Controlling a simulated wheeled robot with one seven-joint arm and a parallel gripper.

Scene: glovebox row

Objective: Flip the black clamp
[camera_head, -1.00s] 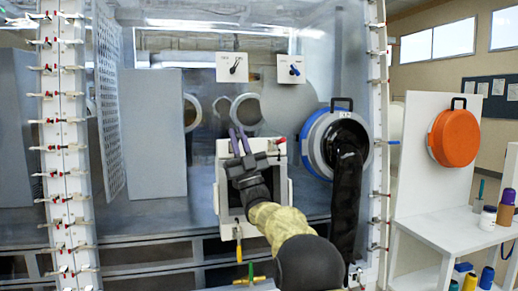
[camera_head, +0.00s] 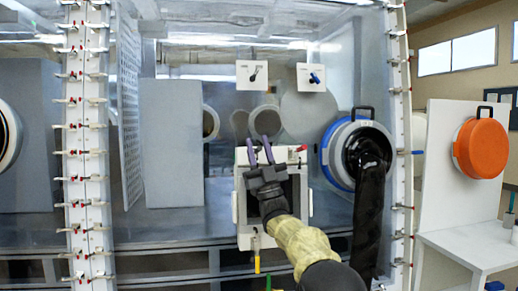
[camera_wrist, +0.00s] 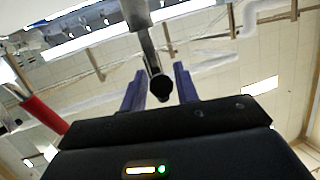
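A lever with a grey shaft and a black rounded end (camera_wrist: 160,85), probably the black clamp, shows in the wrist view. It hangs from the top edge to between the two purple fingers of my gripper (camera_wrist: 159,80). The fingers are apart, and I see no clear grip on the lever. In the head view my gripper (camera_head: 259,148) points up in front of the top of a white square door frame (camera_head: 242,205). I cannot pick out the black clamp there. A red-handled clamp (camera_head: 300,148) sits at the frame's top right; a red handle (camera_wrist: 43,114) shows at left in the wrist view.
A blue-rimmed port (camera_head: 329,153) with a hanging black glove (camera_head: 368,215) is right of the frame. A yellow handle (camera_head: 257,262) is below it. Clamp-lined posts (camera_head: 88,150) stand at left and right. An orange cover (camera_head: 480,148) is on a white panel at right.

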